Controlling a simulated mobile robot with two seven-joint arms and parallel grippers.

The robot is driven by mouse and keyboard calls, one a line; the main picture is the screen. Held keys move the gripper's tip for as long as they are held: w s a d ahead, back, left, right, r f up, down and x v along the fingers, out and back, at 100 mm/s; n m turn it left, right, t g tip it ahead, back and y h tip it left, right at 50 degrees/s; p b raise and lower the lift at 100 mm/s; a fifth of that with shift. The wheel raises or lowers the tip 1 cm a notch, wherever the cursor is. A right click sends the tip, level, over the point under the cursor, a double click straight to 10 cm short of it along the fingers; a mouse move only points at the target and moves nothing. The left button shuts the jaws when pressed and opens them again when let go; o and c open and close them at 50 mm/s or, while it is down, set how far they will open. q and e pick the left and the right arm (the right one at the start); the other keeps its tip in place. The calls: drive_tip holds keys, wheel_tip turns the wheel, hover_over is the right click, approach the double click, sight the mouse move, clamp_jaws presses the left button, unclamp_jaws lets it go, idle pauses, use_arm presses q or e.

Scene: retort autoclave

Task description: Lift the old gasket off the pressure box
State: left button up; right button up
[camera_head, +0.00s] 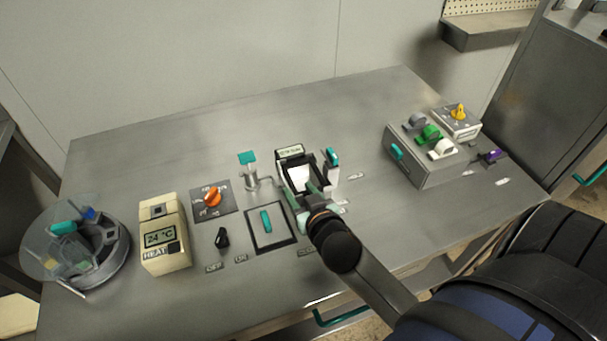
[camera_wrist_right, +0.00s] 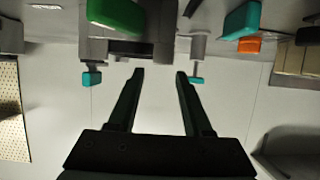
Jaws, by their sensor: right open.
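The pressure box (camera_head: 289,151) appears to be the small dark-framed unit with a display plate and a pale inside, near the middle of the bench. My right gripper (camera_head: 307,192) is over its near side, jaws apart, and covers part of it. In the right wrist view the two dark fingers (camera_wrist_right: 159,76) are spread with nothing between them. Grey parts with small teal ends (camera_wrist_right: 92,79) show just beyond the fingertips. I cannot make out the old gasket in either view. My left gripper is not in view.
A teal-topped post (camera_head: 248,158) stands close left of the box. A round carousel (camera_head: 107,262) is at the far left, a grey valve box (camera_head: 437,172) at right. The back left bench is clear.

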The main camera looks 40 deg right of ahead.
sight(287, 174)
drive_tip(key=shift+x, duration=3.7)
drive_tip(key=shift+r, duration=0.2)
drive_tip(key=shift+c, duration=0.3)
clamp_jaws()
